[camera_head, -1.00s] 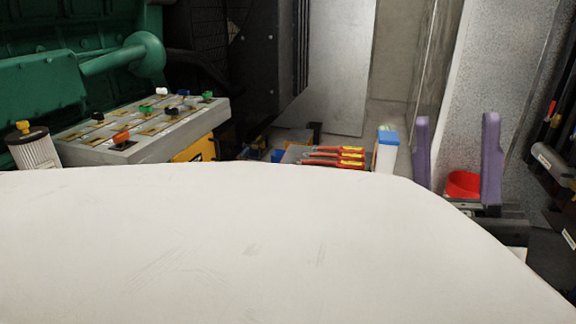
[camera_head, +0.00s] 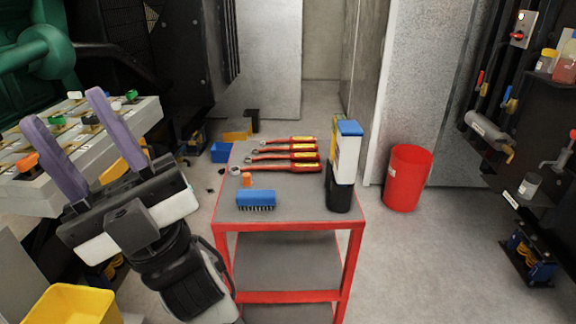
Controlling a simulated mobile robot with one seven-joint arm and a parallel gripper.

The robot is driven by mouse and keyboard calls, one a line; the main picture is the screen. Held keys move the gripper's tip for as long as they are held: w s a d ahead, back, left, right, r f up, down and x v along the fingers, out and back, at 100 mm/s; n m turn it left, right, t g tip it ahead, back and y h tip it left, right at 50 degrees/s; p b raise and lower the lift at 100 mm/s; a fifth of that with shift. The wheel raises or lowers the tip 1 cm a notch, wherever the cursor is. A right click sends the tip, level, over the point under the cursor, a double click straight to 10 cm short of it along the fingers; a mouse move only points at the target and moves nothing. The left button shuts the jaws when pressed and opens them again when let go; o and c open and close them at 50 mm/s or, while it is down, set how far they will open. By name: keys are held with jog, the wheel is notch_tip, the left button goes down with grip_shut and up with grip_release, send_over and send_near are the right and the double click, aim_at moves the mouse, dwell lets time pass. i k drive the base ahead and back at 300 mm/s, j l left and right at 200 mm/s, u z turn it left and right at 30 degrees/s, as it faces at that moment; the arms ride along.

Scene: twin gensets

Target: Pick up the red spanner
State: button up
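Several red-handled spanners (camera_head: 290,168) with yellow marks lie side by side on the grey top of a red-framed cart (camera_head: 285,227). Their metal ends point left. They look alike, so I cannot tell which one the task means. My gripper (camera_head: 65,106) has two purple fingers spread wide apart with nothing between them. It is left of the cart, pointing up in the picture and in front of a control panel. It is apart from the spanners.
A blue brush (camera_head: 256,199), a small orange item (camera_head: 247,180) and a white, blue-capped container (camera_head: 347,152) share the cart top. A red bin (camera_head: 408,179) stands right of the cart. A yellow bin (camera_head: 68,306) is lower left. The control panel (camera_head: 150,110) is behind my gripper.

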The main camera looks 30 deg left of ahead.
aim_at(294, 167)
jog(key=u, duration=0.8)
